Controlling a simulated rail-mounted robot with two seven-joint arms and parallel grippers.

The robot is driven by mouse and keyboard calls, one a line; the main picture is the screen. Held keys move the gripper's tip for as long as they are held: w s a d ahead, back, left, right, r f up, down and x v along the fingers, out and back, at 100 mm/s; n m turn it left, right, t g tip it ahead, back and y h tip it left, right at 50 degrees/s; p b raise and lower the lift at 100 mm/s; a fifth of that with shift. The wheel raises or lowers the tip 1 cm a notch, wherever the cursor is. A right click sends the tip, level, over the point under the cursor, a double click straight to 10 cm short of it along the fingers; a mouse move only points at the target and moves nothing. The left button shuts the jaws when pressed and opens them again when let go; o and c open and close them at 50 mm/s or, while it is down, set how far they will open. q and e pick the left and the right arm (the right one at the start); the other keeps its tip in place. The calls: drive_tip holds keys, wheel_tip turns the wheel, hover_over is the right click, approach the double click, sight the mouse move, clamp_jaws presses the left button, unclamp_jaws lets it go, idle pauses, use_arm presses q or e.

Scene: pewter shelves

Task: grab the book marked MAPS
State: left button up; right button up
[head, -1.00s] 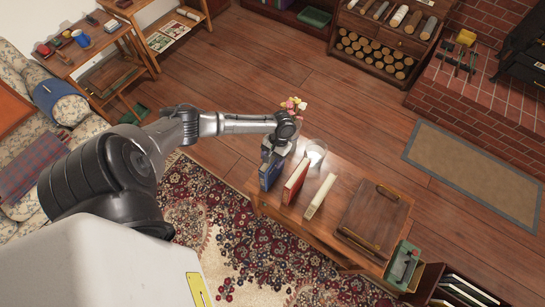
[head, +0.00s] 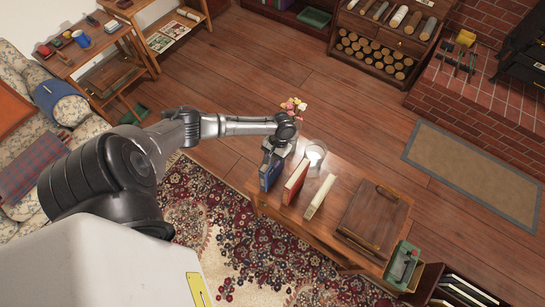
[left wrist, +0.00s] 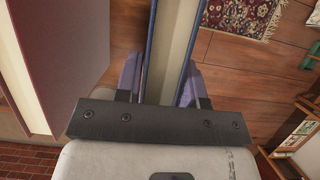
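A blue book (head: 269,177) stands upright at the left end of the low wooden table. My left gripper (head: 272,157) is over its top from above. In the left wrist view the fingers of the gripper (left wrist: 161,80) lie against both covers of the blue book (left wrist: 177,40), with its pale page edges between them. A red book (head: 295,182) and a cream book (head: 320,196) stand to the right, apart from it. The red book also shows at the left of the left wrist view (left wrist: 70,50). I cannot read the word MAPS on any book. My right gripper is out of view.
A clear glass vessel (head: 315,154) and flowers (head: 293,105) are close behind the gripper. A wooden tray (head: 374,217) fills the table's right part. A green box (head: 403,265) is beyond its right end. A patterned rug (head: 250,245) lies in front.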

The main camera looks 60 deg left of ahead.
use_arm(q)
clamp_jaws()
idle(0.5)
